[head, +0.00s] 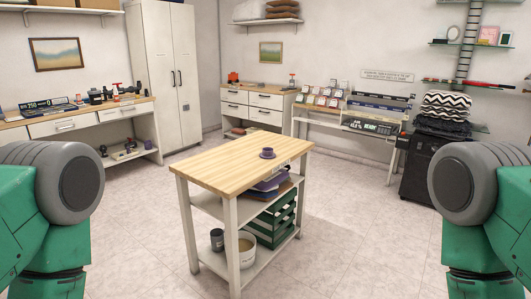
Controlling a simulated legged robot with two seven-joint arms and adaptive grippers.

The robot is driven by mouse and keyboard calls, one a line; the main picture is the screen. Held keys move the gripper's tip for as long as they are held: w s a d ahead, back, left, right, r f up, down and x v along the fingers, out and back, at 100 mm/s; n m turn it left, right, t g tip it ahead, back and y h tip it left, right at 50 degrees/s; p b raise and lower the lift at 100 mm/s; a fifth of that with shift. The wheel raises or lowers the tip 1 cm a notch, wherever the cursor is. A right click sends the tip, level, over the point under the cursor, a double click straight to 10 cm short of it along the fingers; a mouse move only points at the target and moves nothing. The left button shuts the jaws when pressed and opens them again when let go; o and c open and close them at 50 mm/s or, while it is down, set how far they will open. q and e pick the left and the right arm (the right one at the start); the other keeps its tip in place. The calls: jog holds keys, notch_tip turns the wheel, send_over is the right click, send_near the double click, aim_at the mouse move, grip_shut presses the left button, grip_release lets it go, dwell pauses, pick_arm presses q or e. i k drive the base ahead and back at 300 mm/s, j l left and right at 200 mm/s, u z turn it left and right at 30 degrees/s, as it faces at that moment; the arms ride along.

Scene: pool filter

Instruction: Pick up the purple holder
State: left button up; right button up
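A small purple holder (267,153) sits on the wooden top of the white-legged table (225,167), near its far right side. It is small in the head view, and its fine shape is hard to make out. Only green and grey parts of my two arms show, at the left and right edges of the picture. Neither gripper is in view. Nothing visible touches the holder.
Workbenches (75,116) and a tall cabinet (168,72) line the walls. The tiled floor around the table is clear.

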aim_at(267, 154)
jog(key=i+l+u, duration=0.15)
jog(key=i+l, duration=0.4)
jog(key=i+l+u, duration=0.1)
jog(key=i+l, duration=0.4)
jog(key=i+l+u, duration=0.15)
jog(key=i+l, duration=0.35)
jog(key=l, duration=0.2)
